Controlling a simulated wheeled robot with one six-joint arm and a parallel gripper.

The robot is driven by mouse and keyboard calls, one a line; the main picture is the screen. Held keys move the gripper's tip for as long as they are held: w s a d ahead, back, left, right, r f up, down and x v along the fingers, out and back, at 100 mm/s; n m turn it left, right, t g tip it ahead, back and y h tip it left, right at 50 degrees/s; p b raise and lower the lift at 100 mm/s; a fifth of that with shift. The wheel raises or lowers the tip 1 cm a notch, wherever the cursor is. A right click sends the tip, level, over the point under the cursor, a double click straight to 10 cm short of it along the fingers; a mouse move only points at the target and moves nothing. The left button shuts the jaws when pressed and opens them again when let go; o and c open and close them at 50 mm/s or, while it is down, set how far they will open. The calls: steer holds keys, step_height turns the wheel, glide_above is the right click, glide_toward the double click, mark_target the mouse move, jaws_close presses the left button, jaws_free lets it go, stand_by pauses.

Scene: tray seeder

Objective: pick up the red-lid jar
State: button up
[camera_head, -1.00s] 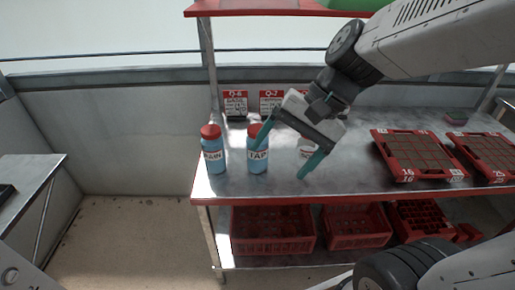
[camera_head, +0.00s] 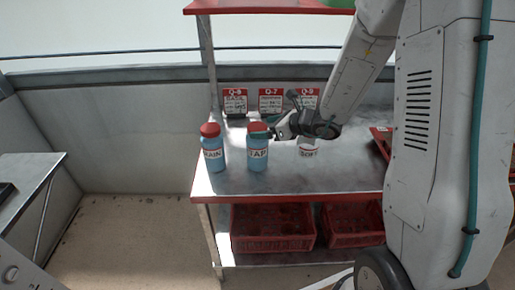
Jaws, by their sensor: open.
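Two blue jars with red lids stand upright on the metal shelf: the left one (camera_head: 213,155), whose label seems to read RAIN, and the TAP jar (camera_head: 257,160) to its right. A third container (camera_head: 308,152), labelled SOFT, stands further right; its top is hidden behind my wrist. My gripper (camera_head: 266,130) is open and comes in from the right at the height of the TAP jar's lid. One teal finger crosses the front of that lid. The other finger is mostly hidden, and I cannot tell whether either touches the jar.
Red-and-white cards (camera_head: 235,101) stand along the shelf's back. Red crates (camera_head: 272,228) sit on the lower shelf. A red tray (camera_head: 381,142) is largely hidden by my arm. A red upper shelf (camera_head: 270,6) hangs above. The front of the metal shelf is clear.

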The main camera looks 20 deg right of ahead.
mark_target(253, 128)
steer(key=x, duration=0.5)
steer(key=shift+s+a, duration=0.1)
steer(key=shift+a, duration=0.2)
steer(key=c, duration=1.7)
steer(key=shift+r, duration=0.1)
jaws_close()
steer(key=shift+r, duration=0.15)
